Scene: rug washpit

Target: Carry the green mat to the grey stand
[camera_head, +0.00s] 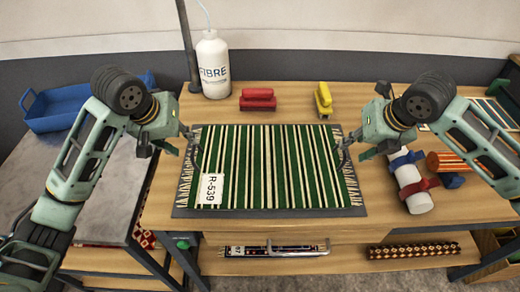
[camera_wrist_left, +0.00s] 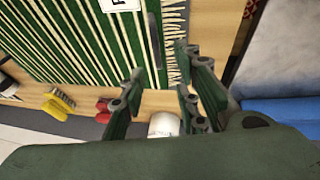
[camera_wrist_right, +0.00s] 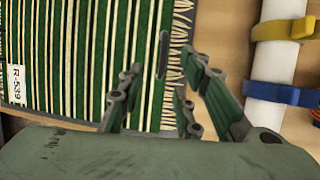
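The green mat (camera_head: 275,165), striped green, white and black with fringed ends and a label R-539, lies flat on a thin dark grey board (camera_head: 270,212) on the wooden table. The grey-topped stand (camera_head: 105,190) is at the left of the table. My left gripper (camera_wrist_left: 160,80) is open above the mat's left fringed end. My right gripper (camera_wrist_right: 163,80) is open above its right fringed end. A dark upright piece shows ahead of each gripper's fingers, near the mat's end; I cannot tell whether the fingers touch it. The mat also shows in the left wrist view (camera_wrist_left: 85,45).
Behind the mat are a white FIBRE bottle (camera_head: 212,65), a red brush (camera_head: 258,99) and a yellow brush (camera_head: 323,100). Rolled items (camera_head: 410,180) lie at the right. A blue tray (camera_head: 55,108) sits at the stand's back. The stand's middle top looks clear.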

